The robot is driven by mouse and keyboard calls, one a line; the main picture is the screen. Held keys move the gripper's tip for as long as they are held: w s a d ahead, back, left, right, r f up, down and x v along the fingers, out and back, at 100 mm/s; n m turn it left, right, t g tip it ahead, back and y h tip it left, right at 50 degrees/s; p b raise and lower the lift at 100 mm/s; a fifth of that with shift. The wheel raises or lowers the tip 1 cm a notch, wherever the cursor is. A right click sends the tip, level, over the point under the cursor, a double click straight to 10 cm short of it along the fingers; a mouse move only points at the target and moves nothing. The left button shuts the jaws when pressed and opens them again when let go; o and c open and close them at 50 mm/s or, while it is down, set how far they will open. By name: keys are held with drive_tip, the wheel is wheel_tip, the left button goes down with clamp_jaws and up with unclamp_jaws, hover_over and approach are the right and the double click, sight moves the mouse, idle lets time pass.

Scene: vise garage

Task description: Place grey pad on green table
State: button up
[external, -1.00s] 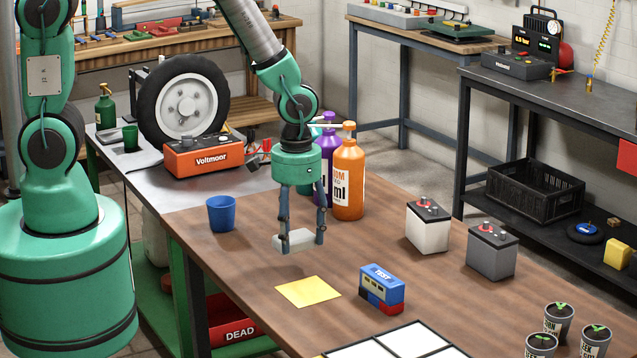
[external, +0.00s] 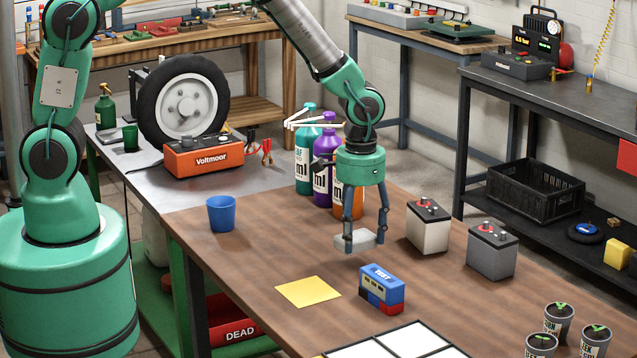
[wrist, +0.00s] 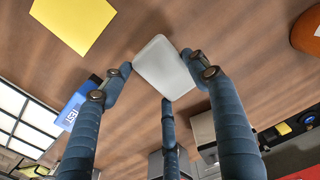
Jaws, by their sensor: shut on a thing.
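The grey pad (external: 360,241) is a pale, block-like piece held by my gripper (external: 365,237) in the external view. It is above the brown wooden top of the table with green legs (external: 245,263), behind the blue-and-red tester box. In the wrist view, my blue-grey fingers (wrist: 162,80) are shut on the pad (wrist: 166,66), with fingertips at its left and right sides. The table's brown top (wrist: 125,75) shows below it. The exact gap between pad and tabletop is hard to tell.
A blue-and-red tester box (external: 382,290) and yellow sheet (external: 308,291) lie in front. Two batteries (external: 428,227) (external: 492,251) stand to the right. Bottles (external: 325,165) stand behind my gripper. A blue cup (external: 221,213) is at left. Bare wood lies between cup and gripper.

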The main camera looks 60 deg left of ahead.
sight(359, 237)
drive_tip(key=shift+f+b, duration=0.6)
drive_tip(key=shift+f, duration=1.15)
drive_tip(key=shift+f, duration=0.15)
drive_tip(key=o, duration=1.1)
drive_tip(key=shift+o, duration=0.2)
wheel_tip(359, 237, up, 12)
drive_tip(key=p, duration=0.3)
drive_tip(key=shift+r, duration=0.2)
